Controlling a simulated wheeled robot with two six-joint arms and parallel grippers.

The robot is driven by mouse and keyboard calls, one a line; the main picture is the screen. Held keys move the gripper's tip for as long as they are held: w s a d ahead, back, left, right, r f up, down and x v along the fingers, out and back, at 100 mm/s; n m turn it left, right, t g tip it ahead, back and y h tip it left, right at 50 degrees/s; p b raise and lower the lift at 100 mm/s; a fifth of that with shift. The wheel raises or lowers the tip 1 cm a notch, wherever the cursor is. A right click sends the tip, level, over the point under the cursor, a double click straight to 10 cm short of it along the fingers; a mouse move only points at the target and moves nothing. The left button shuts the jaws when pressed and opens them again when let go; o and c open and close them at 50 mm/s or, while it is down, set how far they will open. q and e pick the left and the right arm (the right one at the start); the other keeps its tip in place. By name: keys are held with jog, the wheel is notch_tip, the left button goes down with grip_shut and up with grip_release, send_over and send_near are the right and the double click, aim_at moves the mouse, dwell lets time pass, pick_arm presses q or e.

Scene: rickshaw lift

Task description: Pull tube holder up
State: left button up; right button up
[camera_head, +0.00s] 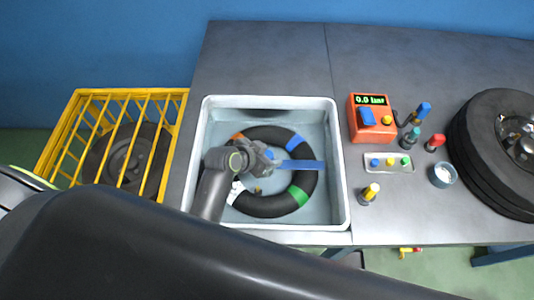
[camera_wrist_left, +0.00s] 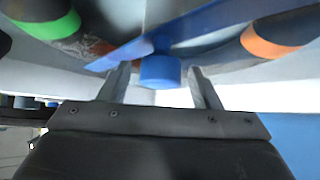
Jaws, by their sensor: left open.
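The tube holder (camera_head: 304,164) is a flat blue bar lying across the black inner tube (camera_head: 268,207), which carries green, blue and orange bands, in the grey basin (camera_head: 340,190). My left gripper (camera_head: 268,160) is over the middle of the tube, at the left end of the visible bar, and hides the rest of it. I cannot tell whether the fingers touch the knob. My right gripper is out of view.
A red pump with a display (camera_head: 370,120), small bottles (camera_head: 410,138), a tray of coloured caps (camera_head: 390,162) and a tin (camera_head: 442,175) stand right of the basin. A wheel (camera_head: 490,165) lies at far right. A yellow cage (camera_head: 75,100) stands left. The table behind the basin is clear.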

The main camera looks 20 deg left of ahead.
pick_arm(q)
grip_shut()
jog(key=shift+r+p, duration=0.55)
jog(key=shift+p, duration=0.05)
notch_tip(320, 180, up, 7)
jog(key=p, duration=0.7)
jog(key=shift+f, duration=0.15)
jog(key=shift+w, duration=0.2)
jog(key=shift+r, duration=0.2)
jog(key=shift+c, duration=1.5)
grip_release()
jog(key=o, duration=0.3)
jog(key=shift+s, duration=0.2)
